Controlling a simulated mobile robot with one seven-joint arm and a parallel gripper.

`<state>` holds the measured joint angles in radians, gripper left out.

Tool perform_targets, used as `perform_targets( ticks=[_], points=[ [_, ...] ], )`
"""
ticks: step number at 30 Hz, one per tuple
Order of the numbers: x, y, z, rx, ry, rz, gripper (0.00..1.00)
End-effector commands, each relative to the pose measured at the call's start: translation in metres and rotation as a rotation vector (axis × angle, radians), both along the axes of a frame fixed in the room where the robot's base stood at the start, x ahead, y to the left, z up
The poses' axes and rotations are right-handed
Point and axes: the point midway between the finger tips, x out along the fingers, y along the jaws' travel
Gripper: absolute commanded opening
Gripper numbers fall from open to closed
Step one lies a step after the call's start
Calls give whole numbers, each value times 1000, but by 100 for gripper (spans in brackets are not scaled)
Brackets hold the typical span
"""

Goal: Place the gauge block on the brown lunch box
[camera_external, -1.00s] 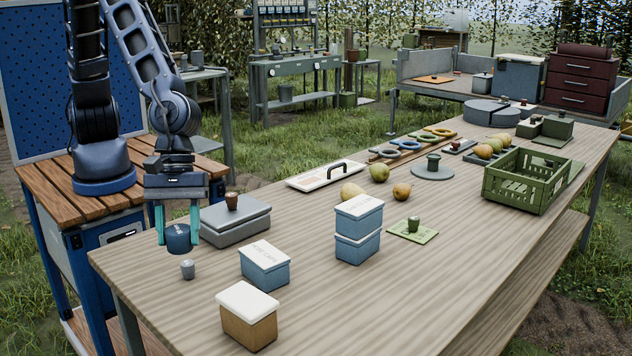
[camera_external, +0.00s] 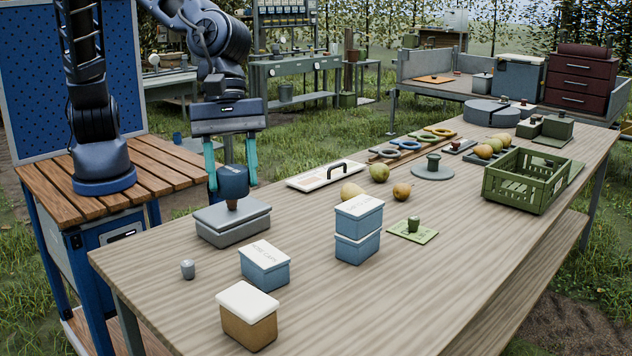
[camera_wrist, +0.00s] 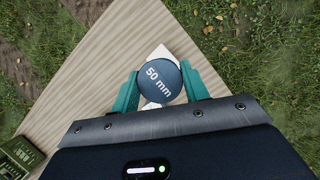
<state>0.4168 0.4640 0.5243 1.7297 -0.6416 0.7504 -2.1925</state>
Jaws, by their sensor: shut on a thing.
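The gauge block looks like a dark blue cylinder (camera_external: 234,181); its top, marked "50 mm", shows in the wrist view (camera_wrist: 159,80). My gripper (camera_external: 231,172) is shut on it, with teal fingers on both sides, and holds it above the table. In the external view the block appears just above the knob of a grey box. The brown lunch box (camera_external: 249,328) has a white lid (camera_external: 248,301) and stands at the table's near end, below and right of my gripper in the picture. The lid is bare.
A grey lidded box (camera_external: 232,228) with a brown knob, a small grey cylinder (camera_external: 187,269), a blue box (camera_external: 264,268) and stacked blue boxes (camera_external: 358,232) stand nearby. A white board with a handle (camera_external: 330,176) and green crate (camera_external: 526,181) lie farther off. The table's front right is clear.

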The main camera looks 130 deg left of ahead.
Motion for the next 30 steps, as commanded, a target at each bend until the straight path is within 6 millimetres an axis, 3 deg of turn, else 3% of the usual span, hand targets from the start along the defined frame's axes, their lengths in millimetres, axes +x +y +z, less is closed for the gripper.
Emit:
perform_targets(
  ticks=[5, 21, 30],
  points=[
    [7, 3, -8, 3, 3, 17, 21],
    [7, 3, -123, 2, 2, 17, 21],
    [7, 2, -152, 1, 1, 15, 21]
  ],
)
